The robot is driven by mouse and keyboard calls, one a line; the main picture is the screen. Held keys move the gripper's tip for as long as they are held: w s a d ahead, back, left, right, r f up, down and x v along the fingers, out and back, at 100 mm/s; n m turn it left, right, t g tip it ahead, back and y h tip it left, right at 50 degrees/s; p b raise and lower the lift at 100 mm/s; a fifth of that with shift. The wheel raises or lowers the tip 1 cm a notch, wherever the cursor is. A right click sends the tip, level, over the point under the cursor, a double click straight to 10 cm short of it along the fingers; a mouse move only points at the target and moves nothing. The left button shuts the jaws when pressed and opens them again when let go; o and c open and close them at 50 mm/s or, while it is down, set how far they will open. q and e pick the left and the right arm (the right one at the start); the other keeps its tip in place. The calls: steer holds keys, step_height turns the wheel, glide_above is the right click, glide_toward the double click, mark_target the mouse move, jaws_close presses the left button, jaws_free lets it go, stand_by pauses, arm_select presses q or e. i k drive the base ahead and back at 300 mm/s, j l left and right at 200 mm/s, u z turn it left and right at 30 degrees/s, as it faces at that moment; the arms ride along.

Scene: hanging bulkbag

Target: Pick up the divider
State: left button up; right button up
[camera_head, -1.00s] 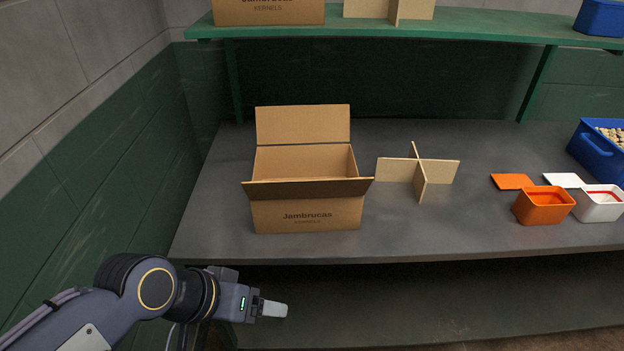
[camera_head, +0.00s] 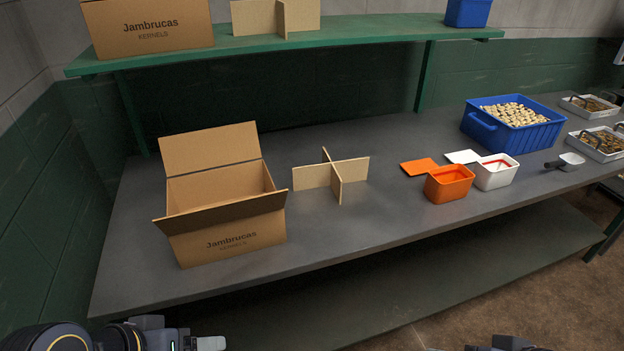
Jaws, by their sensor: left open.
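The divider (camera_head: 336,175) is a tan cross of two interlocked panels. It stands upright on the grey table, just right of the open cardboard box. My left gripper (camera_head: 210,343) is at the bottom edge of the view, below and in front of the table edge, well apart from the divider. It is open and holds nothing that I can see. A small part of my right gripper (camera_head: 505,345) shows at the bottom right, also in front of the table; its fingers are too cut off to read.
The open Jambrucas box (camera_head: 228,239) stands left on the table (camera_head: 330,235). An orange tub (camera_head: 448,185), a white tub (camera_head: 494,174) and a blue bin (camera_head: 535,137) of kernels stand to the right. A green shelf (camera_head: 350,35) above holds another box and divider.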

mark_target(326, 173)
steer(key=u, duration=0.55)
steer(key=i+l+u, duration=0.2)
steer(key=u, duration=0.2)
steer(key=i+l+u, duration=0.15)
steer(key=l+u, duration=0.2)
steer(key=l, duration=0.15)
steer(key=i+l+u, duration=0.15)
steer(key=l+u, duration=0.25)
